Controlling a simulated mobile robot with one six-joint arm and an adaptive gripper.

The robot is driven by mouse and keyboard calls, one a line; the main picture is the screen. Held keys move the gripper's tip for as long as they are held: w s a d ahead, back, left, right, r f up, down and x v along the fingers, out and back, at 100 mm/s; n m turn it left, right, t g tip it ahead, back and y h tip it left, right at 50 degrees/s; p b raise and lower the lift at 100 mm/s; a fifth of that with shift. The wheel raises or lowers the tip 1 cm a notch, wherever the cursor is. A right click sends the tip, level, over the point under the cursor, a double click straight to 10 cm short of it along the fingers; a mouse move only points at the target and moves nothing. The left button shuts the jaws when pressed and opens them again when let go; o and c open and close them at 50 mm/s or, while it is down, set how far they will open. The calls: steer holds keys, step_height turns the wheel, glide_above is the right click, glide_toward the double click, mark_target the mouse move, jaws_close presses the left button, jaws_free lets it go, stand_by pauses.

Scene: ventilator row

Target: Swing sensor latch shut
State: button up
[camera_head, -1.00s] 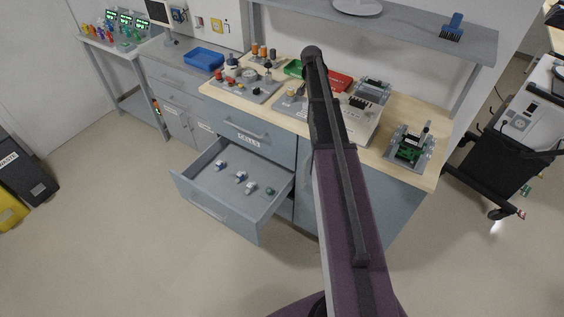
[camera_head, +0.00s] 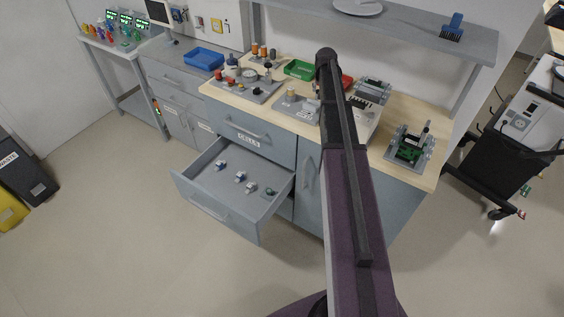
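I cannot make out the sensor latch for certain at this size. Candidates stand on the wooden bench (camera_head: 385,168): a grey plate (camera_head: 291,113) with small parts on it, a light panel with dark keys (camera_head: 361,103) partly behind my arm, a grey fixture (camera_head: 373,88) at the back, and a grey fixture holding a green circuit board (camera_head: 409,150) at the right. My arm reaches up across the middle of the picture to over the bench. My gripper is hidden behind the arm, so its fingers and anything between them do not show.
An open drawer (camera_head: 206,208) with several small items juts out below the bench. A shelf (camera_head: 415,27) hangs above.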

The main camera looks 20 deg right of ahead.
steer(key=shift+w+d+n+y, duration=0.1)
steer(key=shift+d+n+y, duration=0.15)
steer(key=shift+n, duration=0.55)
steer(key=shift+d+n+y, duration=0.1)
steer(key=shift+n+y, duration=0.25)
steer(key=shift+n, duration=0.45)
steer(key=p+v, duration=1.3)
steer(key=v, duration=0.1)
steer(key=s+a+f+b, duration=0.4)
steer(key=a+f+b, duration=0.3)
steer(key=f+b, duration=0.2)
steer(key=s+a+f+n+g+b, duration=0.1)
steer(key=s+a+f+b, duration=0.3)
steer(key=a+f+b, duration=0.4)
steer(key=s+a+f+g+y+b, duration=0.1)
steer(key=s+a+f+b, duration=0.3)
steer(key=a+f+b, duration=0.4)
step_height(320, 180, down, 4)
steer(key=b, duration=0.2)
steer(key=shift+s+b, duration=0.3)
steer(key=shift+b, duration=0.05)
steer(key=s+a+n+g, duration=0.1)
steer(key=s+a+g, duration=0.1)
steer(key=s+a, duration=0.8)
steer(key=shift+s+a, duration=0.4)
steer(key=shift+s, duration=0.65)
steer(key=shift+s+f, duration=0.1)
steer(key=shift+f, duration=0.05)
